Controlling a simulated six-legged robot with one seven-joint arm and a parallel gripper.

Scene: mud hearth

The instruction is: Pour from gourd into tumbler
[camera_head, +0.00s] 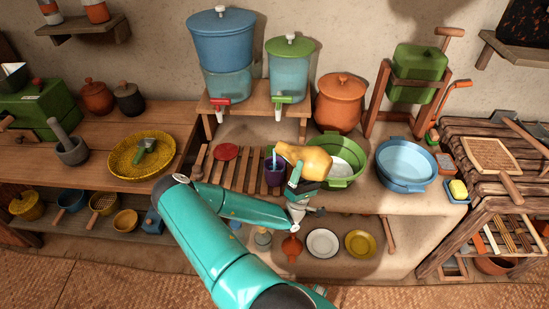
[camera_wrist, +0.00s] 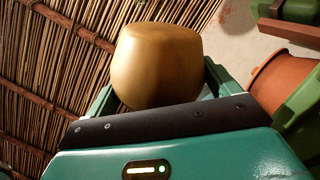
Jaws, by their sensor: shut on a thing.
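The gourd (camera_head: 311,163) is yellow-tan and tilted well over, with its narrow neck pointing left. My gripper (camera_head: 297,178) is shut on it; in the wrist view the rounded gourd (camera_wrist: 157,65) sits between the teal fingers. The tumbler (camera_head: 275,175) is dark purple and stands at the right end of the slatted rack, just below and left of the gourd's neck. A thin pale blue streak shows between the neck and the tumbler's mouth; it looks like liquid. The tumbler's inside is too small to judge.
A green basin (camera_head: 345,173) is close behind and right of the gourd, and a blue basin (camera_head: 405,165) is farther right. A red disc (camera_head: 226,152) lies on the slatted rack (camera_head: 232,170). Two dispensers stand on a wooden stand (camera_head: 255,103) behind.

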